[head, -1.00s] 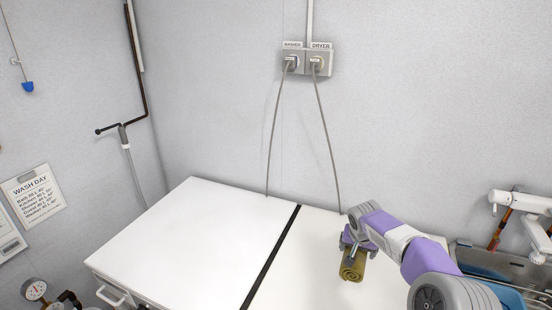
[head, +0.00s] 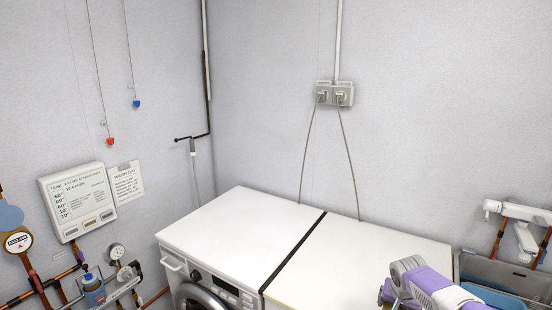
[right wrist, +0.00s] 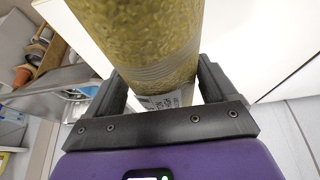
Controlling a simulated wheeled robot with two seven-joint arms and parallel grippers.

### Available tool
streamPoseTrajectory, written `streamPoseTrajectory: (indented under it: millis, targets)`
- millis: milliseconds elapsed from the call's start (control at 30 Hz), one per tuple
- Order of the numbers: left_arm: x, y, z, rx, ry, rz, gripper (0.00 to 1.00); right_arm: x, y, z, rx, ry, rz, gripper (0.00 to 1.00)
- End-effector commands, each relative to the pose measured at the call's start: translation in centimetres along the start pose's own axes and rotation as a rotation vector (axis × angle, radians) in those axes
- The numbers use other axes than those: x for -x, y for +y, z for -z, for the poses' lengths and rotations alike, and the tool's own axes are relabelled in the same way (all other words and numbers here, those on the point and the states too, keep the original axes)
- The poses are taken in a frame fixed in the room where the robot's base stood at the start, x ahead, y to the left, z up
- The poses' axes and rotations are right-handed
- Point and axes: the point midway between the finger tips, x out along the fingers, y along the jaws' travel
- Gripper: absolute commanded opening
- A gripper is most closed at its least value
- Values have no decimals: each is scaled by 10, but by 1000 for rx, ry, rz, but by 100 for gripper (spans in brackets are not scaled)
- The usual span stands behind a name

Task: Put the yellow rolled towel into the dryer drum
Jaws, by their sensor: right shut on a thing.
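The yellow rolled towel (right wrist: 145,45) fills the upper middle of the right wrist view, with a pale printed label near its lower end. My right gripper (right wrist: 158,88) is shut on it, with one dark finger on each side. In the head view my right gripper (head: 393,292) is at the bottom edge, in front of the right-hand machine's white top (head: 350,262); the towel cannot be made out there. That machine is apparently the dryer; its front and drum are out of view. My left gripper is not in view.
The washer (head: 240,228) stands left of the dryer, its round door (head: 200,300) partly visible. A sink with a white tap (head: 520,215) is at the right. Pipes and a gauge (head: 117,250) line the left wall. Both machine tops are clear.

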Motion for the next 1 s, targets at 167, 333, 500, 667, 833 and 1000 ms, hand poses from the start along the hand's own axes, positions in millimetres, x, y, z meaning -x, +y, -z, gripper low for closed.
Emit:
streamPoseTrajectory:
  millis: [167,333,500,667,833,1000]
  targets:
    - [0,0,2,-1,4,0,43,-4,-18,-28,71,0,31,44]
    - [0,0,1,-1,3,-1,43,-7,-37,-65,163,0,68,44]
    - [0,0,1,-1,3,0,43,-9,-59,-121,294,0,122,44]
    - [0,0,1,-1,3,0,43,-7,-73,-171,404,1,168,44]
    - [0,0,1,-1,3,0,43,-5,-78,-204,472,2,196,44]
    - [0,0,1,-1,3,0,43,-7,-78,-218,495,4,201,44]
